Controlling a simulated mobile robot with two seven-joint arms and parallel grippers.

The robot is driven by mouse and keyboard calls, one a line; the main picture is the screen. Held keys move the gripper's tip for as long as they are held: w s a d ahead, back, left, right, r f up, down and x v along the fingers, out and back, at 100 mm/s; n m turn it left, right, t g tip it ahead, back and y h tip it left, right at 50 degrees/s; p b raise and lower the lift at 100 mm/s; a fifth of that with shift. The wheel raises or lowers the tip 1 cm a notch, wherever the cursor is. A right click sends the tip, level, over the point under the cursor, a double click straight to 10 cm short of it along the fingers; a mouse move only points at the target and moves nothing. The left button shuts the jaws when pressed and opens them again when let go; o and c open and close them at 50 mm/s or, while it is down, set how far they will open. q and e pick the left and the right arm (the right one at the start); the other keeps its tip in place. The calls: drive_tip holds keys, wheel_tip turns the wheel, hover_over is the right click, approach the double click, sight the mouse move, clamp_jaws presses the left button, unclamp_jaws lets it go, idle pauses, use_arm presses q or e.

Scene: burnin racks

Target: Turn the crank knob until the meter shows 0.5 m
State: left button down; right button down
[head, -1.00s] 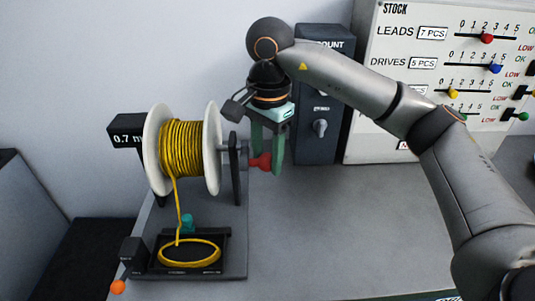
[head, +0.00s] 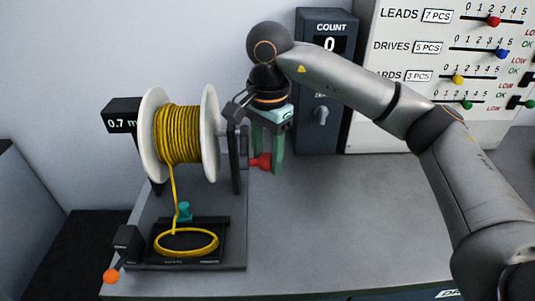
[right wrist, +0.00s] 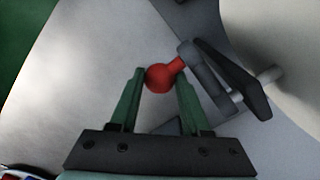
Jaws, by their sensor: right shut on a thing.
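The red crank knob (head: 262,161) sits on the crank to the right of the spool of yellow cord (head: 178,135). My right gripper (head: 268,165) points down and is shut on the knob. In the right wrist view the red knob (right wrist: 160,78) lies between the green fingertips of my right gripper (right wrist: 158,82). The black meter (head: 122,119) at the spool's left reads 0.7 m. Its last letter is partly hidden by the spool's flange. My left gripper is not in view.
Yellow cord runs down to a coil in a black tray (head: 190,263). An orange ball lever (head: 110,276) is at the front left. A dark COUNT box (head: 325,85) and a white STOCK board (head: 365,110) stand behind. The bench right of the crank is clear.

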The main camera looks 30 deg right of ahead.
drive_tip(key=shift+w+d, duration=0.1)
drive_tip(key=shift+w, duration=0.3)
drive_tip(key=shift+f, duration=0.1)
drive_tip(key=shift+w+d+f+b, duration=0.2)
drive_tip(key=shift+w+f+b, duration=0.05)
drive_tip(key=shift+w+f, duration=0.25)
drive_tip(key=shift+w+d+f+b, duration=0.2)
drive_tip(key=shift+w+f, duration=0.15)
drive_tip(key=shift+w, duration=0.1)
